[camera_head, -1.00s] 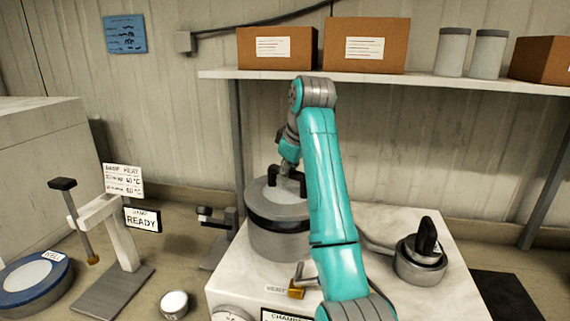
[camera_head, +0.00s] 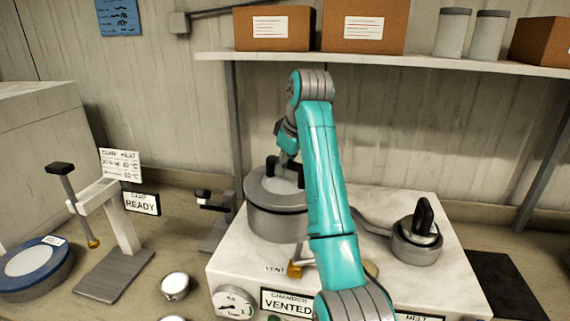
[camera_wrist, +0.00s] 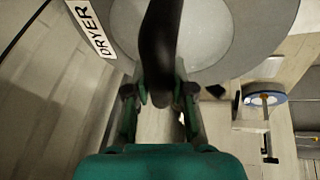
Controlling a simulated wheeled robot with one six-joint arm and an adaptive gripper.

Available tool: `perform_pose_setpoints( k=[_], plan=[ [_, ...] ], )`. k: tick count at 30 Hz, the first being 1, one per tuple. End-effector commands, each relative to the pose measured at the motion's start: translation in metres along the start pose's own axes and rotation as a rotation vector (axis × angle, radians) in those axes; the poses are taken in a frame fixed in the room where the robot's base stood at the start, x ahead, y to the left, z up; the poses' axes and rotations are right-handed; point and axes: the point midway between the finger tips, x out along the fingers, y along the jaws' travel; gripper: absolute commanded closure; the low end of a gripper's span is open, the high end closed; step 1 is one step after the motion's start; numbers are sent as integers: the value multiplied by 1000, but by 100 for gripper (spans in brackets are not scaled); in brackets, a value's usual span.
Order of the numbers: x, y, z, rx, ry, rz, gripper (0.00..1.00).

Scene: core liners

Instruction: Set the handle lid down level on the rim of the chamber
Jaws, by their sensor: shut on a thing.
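The handle lid (camera_head: 262,187) is a grey disc with a paler centre. It sits over the grey cylindrical chamber (camera_head: 278,224) on the white block, with a dark band between them. It looks about level, but I cannot tell whether it touches the rim all round. My gripper (camera_head: 286,170) is above the lid, partly behind my arm. In the wrist view my gripper (camera_wrist: 158,98) is shut on the black handle (camera_wrist: 160,45), and the lid's pale face (camera_wrist: 210,30) fills the top. My arm hides the chamber's right side.
A pot with a black knob (camera_head: 418,248) stands at the right of the white block (camera_head: 400,205). A stand (camera_head: 118,225) and a blue dish (camera_head: 35,262) are at left. A small clamp-like stand (camera_head: 218,215) is close left of the chamber. A shelf (camera_head: 400,60) runs behind.

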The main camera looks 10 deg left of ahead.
Motion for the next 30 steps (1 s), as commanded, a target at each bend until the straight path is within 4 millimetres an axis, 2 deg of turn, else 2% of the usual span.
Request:
perform_pose_setpoints(
  k=[19, 20, 23, 30],
  plan=[
    [8, -2, 3, -1, 3, 3, 100],
    [8, -2, 3, -1, 3, 3, 75],
    [8, -2, 3, -1, 2, 2, 50],
    [10, -2, 4, 0, -2, -2, 48]
  ],
)
